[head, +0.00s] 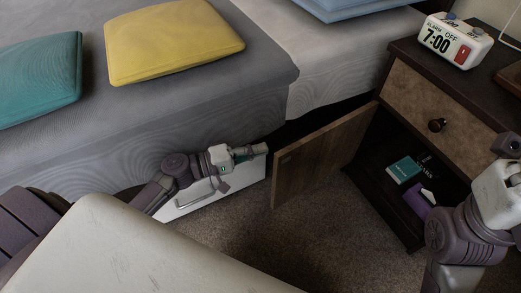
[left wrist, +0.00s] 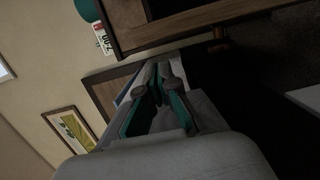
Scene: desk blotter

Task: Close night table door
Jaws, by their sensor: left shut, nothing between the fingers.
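The night table (head: 399,48) stands at the right in the head view, below its clock. Its wooden door (head: 325,155) hangs wide open, swung out to the left, and the lower compartment is exposed. My left gripper (head: 262,150) is shut and empty, just left of the door near its free edge; I cannot tell whether it touches. Its fingers also show in the left wrist view (left wrist: 160,92). My right arm is at the right edge, in front of the night table; its gripper (head: 508,146) is partly cut off and its jaw state is unclear.
The compartment holds a teal box (head: 403,170) and a purple item (head: 416,203). A closed drawer with a round knob (head: 437,125) is above. An alarm clock (head: 454,42) stands on top. The grey bed (head: 200,90) fills the left; carpet (head: 310,240) lies clear below the door.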

